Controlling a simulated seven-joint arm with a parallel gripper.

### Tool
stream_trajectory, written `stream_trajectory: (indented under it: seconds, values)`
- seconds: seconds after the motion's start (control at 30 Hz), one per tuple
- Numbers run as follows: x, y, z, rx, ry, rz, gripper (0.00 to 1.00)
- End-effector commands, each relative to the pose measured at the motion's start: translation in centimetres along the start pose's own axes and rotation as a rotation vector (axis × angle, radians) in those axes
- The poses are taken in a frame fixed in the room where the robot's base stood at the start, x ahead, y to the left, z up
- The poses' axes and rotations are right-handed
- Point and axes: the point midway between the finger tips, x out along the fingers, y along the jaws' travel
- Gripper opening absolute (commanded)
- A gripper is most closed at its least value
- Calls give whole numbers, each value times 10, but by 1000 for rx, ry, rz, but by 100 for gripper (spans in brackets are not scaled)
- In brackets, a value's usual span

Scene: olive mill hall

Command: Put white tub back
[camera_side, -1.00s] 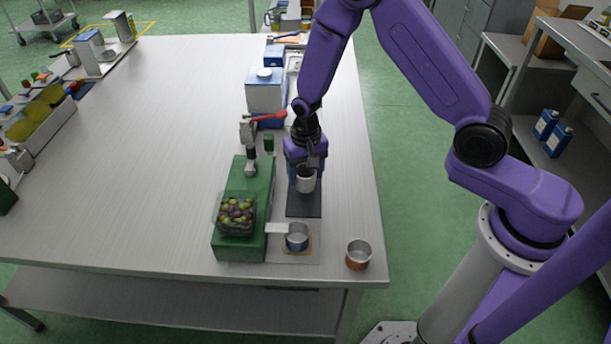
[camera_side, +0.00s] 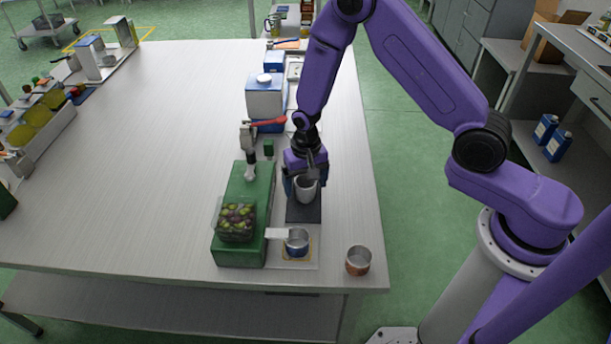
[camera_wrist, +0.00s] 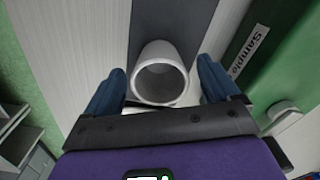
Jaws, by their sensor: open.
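The white tub (camera_side: 306,195) stands on a dark mat (camera_side: 303,214) to the right of the green block, in the side view. The wrist view shows the tub (camera_wrist: 160,50) with its round opening towards the camera and looking empty. My gripper (camera_wrist: 162,72) is open, with one blue finger on each side of the tub. A narrow gap shows between each finger and the tub wall. In the side view my gripper (camera_side: 305,179) is low over the tub and hides part of it.
In front are a small metal pot (camera_side: 297,241) and a copper-bottomed cup (camera_side: 358,262). A blue-white canister (camera_side: 264,98) stands behind. The table's left middle is clear.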

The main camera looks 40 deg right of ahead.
Motion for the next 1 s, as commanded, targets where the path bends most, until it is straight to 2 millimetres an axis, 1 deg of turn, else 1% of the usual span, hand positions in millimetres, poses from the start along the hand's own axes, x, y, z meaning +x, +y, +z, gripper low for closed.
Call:
stream_trajectory:
  seconds: [0.13, 0.27, 0.6, 0.73, 0.9, 1.0]
  values:
    - [-9, 0, -1, 0, 2, -1, 89]
    - [-27, -1, -1, 0, 3, -2, 89]
    - [-84, -1, -1, 0, 4, -3, 89]
    - [-102, 0, -1, 0, 4, -2, 89]
    - [-118, 0, 0, 0, 2, -1, 89]
    - [-122, 0, 0, 0, 0, 0, 89]
